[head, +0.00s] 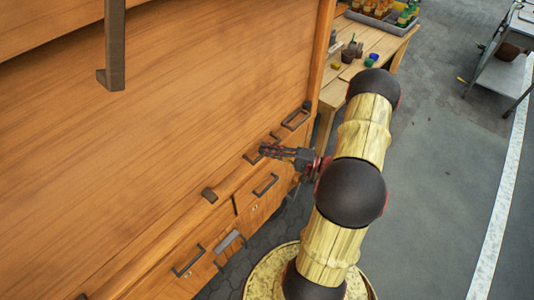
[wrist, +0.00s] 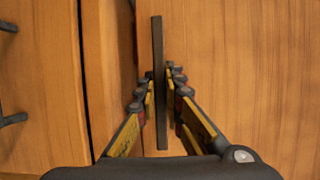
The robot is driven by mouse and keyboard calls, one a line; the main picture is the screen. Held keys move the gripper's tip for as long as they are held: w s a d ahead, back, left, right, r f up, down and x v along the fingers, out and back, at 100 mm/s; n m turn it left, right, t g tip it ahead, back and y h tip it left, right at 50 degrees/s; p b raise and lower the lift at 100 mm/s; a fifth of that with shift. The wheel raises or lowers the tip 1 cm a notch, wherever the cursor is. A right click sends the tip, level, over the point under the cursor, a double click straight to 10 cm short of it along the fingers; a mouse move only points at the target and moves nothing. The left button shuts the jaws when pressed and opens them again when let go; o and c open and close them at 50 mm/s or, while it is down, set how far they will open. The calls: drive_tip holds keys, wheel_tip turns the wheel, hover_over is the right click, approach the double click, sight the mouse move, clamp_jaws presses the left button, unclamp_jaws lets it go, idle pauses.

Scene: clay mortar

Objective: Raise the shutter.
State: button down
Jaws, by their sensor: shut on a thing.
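The shutter (head: 150,130) is a large orange-brown wooden panel filling the left of the head view; it reaches down to a ledge above a row of drawers. A dark bar handle (head: 252,157) sits near its lower edge. My gripper (head: 268,150) is at this handle, with its arm coming from the right. In the wrist view the handle (wrist: 158,50) is a long dark bar running between the two fingers (wrist: 160,92), which are shut on it. In the head view the fingers hide part of the handle.
Drawers with dark handles (head: 265,184) lie below the ledge. A dark bracket (head: 114,50) hangs at upper left. A wooden table (head: 376,42) with pots and bottles stands behind right, and a metal cart (head: 497,76) at far right. The grey floor (head: 440,190) on the right is clear.

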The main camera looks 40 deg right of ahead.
wheel_tip(320, 180, up, 55)
drive_tip(key=p, duration=1.9)
drive_tip(key=shift+r, duration=0.1)
drive_tip(key=c, duration=2.2)
unclamp_jaws()
drive_tip(key=o, duration=0.3)
drive_tip(key=shift+f, duration=0.2)
drive_tip(key=v, duration=1.2)
